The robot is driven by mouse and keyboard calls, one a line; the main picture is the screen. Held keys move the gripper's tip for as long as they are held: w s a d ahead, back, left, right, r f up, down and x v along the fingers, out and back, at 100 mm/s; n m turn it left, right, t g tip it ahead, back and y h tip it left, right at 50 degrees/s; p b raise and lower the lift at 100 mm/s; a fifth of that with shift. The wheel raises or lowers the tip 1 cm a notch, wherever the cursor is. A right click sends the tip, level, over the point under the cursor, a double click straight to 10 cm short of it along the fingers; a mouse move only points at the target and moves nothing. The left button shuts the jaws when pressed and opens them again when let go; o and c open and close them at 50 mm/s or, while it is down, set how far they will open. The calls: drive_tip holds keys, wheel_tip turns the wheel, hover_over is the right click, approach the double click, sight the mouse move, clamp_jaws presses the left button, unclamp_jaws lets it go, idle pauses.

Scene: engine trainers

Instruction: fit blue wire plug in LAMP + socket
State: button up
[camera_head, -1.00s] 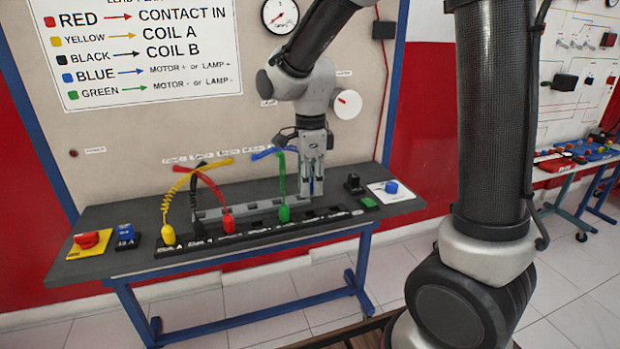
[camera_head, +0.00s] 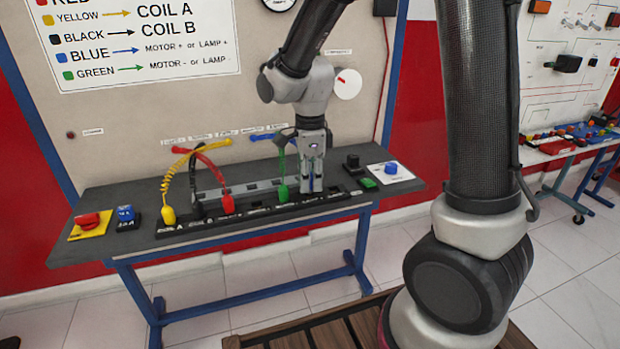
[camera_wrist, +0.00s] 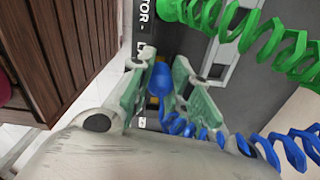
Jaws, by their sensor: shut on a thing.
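The blue plug (camera_wrist: 159,80) is between the fingers of my gripper (camera_wrist: 158,68) in the wrist view, with its coiled blue wire (camera_wrist: 185,127) trailing to the lower right. In the camera_head view my gripper (camera_head: 311,188) points down at the right part of the black socket strip (camera_head: 262,213). Its fingertips are close to the strip's top; whether the plug touches or enters a socket I cannot tell. The strip's label (camera_wrist: 140,42) is partly covered in the wrist view, and the LAMP + socket itself is hidden by the plug and fingers.
A green plug (camera_head: 283,193) stands in the strip just left of my gripper, its coil close by. Red (camera_head: 228,204), black (camera_head: 198,211) and yellow (camera_head: 168,214) plugs stand farther left. A black switch (camera_head: 353,162) and a white plate with a blue knob (camera_head: 391,168) lie right.

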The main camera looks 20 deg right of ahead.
drive_tip(key=shift+f, duration=0.85)
idle(0.5)
drive_tip(key=o, duration=0.6)
drive_tip(key=shift+r, duration=0.1)
drive_tip(key=shift+r, duration=2.7)
drive_tip(key=shift+r, duration=0.1)
drive_tip(key=shift+r, duration=0.95)
drive_tip(key=o, duration=0.6)
